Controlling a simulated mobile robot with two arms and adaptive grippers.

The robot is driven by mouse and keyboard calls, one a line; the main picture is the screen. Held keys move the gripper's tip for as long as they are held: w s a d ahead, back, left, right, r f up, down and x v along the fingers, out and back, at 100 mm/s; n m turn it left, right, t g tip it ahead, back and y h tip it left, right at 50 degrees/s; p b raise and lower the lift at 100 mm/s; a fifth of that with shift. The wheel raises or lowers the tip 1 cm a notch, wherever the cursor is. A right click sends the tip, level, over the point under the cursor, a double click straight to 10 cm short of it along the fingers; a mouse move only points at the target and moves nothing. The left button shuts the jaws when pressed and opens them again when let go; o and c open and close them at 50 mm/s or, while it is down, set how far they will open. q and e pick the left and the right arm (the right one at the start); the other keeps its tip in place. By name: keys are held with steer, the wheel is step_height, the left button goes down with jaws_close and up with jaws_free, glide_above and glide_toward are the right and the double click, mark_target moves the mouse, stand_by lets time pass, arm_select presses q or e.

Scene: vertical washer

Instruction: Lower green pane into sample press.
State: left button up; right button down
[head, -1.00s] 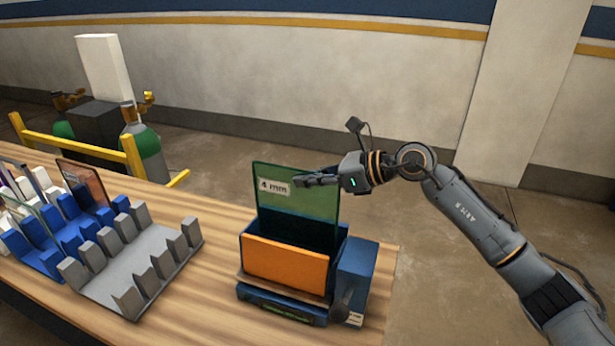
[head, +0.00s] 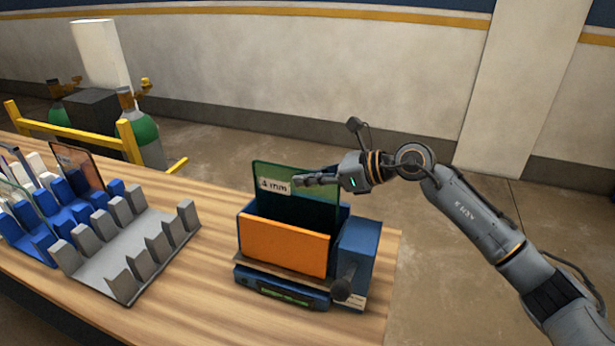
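The green pane (head: 312,205) stands upright with its lower part inside the sample press (head: 357,250), behind the orange front plate (head: 285,247). The pane has a white "4 mm" label (head: 275,186) near its upper left corner. My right gripper (head: 312,181) comes in from the right and is shut on the pane's upper right part, its fingers lying along the pane. The pane's lower edge is hidden inside the press. My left gripper is not in view.
A grey slotted rack (head: 118,262) stands left of the press, with bare wooden table between them. A blue rack (head: 30,238) with several panes is farther left. Yellow rails (head: 130,143) and gas cylinders (head: 143,132) stand behind the table.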

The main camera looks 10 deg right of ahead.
steer(key=shift+r, duration=0.15)
steer(key=c, duration=1.4)
jaws_free()
steer(key=shift+c, duration=0.2)
steer(key=shift+f, duration=0.2)
steer(key=shift+r, duration=0.15)
steer(key=shift+r+p, duration=2.35)
steer(key=shift+r, duration=1.65)
steer(key=shift+s, duration=0.1)
steer(key=shift+f, duration=0.1)
